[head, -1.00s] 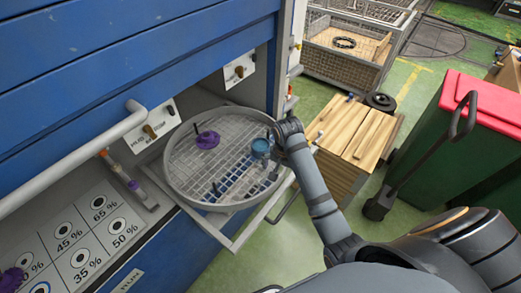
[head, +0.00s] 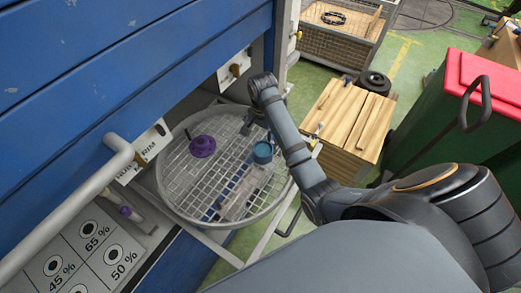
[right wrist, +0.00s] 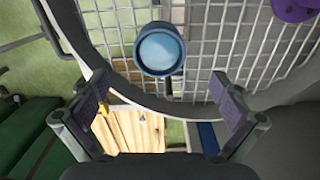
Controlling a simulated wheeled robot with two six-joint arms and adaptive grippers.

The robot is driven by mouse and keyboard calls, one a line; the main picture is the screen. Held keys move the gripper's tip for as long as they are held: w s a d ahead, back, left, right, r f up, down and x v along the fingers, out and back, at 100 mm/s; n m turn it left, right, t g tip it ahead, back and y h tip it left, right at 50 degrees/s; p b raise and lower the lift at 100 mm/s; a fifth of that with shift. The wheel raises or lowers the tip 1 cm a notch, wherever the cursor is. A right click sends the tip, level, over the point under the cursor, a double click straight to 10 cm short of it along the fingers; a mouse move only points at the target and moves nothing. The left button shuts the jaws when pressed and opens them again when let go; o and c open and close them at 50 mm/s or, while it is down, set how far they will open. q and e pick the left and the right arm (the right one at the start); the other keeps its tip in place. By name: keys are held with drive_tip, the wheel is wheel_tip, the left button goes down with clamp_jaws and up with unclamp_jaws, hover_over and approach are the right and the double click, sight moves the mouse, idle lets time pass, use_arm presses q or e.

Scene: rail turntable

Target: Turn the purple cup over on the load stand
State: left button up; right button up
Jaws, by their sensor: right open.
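A purple cup (head: 203,146) is on the round wire-mesh turntable (head: 172,195), at its back left; it looks wide and low in the head view. Its edge also shows at the top right of the right wrist view (right wrist: 294,8). A blue cup (head: 263,152) stands at the right of the mesh; in the right wrist view it (right wrist: 160,50) shows a pale round face. My right gripper (head: 253,126) is open and empty above the mesh, behind the blue cup and right of the purple cup. I cannot tell which part is the load stand. My left gripper is out of view.
A blue cabinet (head: 110,75) with a grey rail handle (head: 70,200) rises to the left of the turntable. A wooden crate (head: 345,120) and a green bin with a red lid (head: 490,90) stand at the right. Percent-marked plates (head: 95,245) lie at lower left.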

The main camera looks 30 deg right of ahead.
sight(263, 155)
drive_tip(key=f, duration=0.2)
drive_tip(key=shift+s+f, duration=0.25)
drive_tip(key=shift+f, duration=0.15)
drive_tip(key=f, duration=0.1)
drive_tip(key=f+p, duration=0.1)
drive_tip(key=shift+w+d+f+p, duration=0.15)
drive_tip(key=shift+w+f+p, duration=0.15)
drive_tip(key=shift+f, duration=0.05)
wheel_tip(263, 155, down, 4)
drive_tip(key=shift+d+r+p, duration=0.1)
drive_tip(key=shift+r+p, duration=0.15)
drive_tip(key=shift+p, duration=0.05)
drive_tip(key=shift+f, duration=0.1)
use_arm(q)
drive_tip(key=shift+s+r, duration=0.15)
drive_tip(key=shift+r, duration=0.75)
use_arm(e)
drive_tip(key=c, duration=1.3)
